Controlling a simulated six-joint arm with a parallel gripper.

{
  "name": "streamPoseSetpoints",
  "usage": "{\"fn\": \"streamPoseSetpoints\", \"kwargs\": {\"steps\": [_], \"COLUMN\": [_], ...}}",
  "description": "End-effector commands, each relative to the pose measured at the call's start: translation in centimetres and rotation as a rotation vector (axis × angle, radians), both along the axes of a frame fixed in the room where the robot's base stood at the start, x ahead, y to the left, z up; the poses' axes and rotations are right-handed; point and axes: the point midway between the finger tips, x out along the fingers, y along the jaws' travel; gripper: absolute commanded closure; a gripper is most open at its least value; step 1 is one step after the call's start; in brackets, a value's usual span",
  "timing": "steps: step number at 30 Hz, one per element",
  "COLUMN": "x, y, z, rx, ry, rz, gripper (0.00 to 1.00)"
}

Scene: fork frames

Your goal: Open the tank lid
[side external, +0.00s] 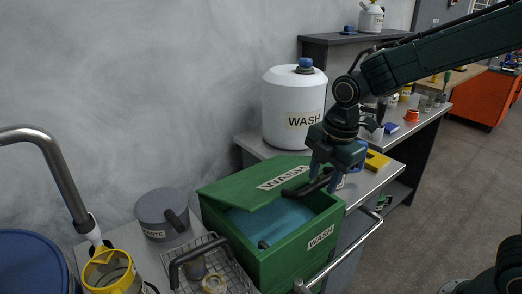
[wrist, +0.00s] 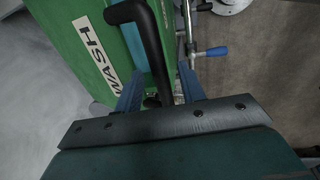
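The green tank (side external: 278,262), labelled WASH, stands on the bench in the side view. Its green lid (side external: 235,189) sits askew over the back of the top, and blue shows inside the opening. A black handle (side external: 314,184) lies at the lid's right end, right by my fingertips. My gripper (side external: 323,177) is above the tank's right side, pointing down. In the wrist view, the handle (wrist: 152,45) runs between my two blue fingers (wrist: 160,88), beside the lid's WASH label. Whether the fingers press on it is unclear.
A white WASH container (side external: 293,100) stands behind the tank. A grey WASTE pot (side external: 163,212), a wire basket (side external: 225,268) and a yellow-rimmed jar (side external: 108,270) are to the left. A metal rail (side external: 345,255) runs along the front. A yellow object (side external: 376,161) lies at right.

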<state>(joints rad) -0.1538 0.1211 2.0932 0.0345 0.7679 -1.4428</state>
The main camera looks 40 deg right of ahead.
Motion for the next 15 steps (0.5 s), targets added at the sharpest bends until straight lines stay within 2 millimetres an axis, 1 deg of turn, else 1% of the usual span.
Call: {"fn": "streamPoseSetpoints", "kwargs": {"steps": [6,11,12,15], "x": [0.01,0.01,0.01,0.01], "y": [0.0,0.0,0.0,0.0], "z": [-0.01,0.01,0.01,0.02], "rx": [0.0,0.0,0.0,0.0], "ry": [0.0,-0.001,-0.001,-0.001], "rz": [0.0,0.0,0.0,0.0], "gripper": [0.6,0.92,1.0,1.0]}}
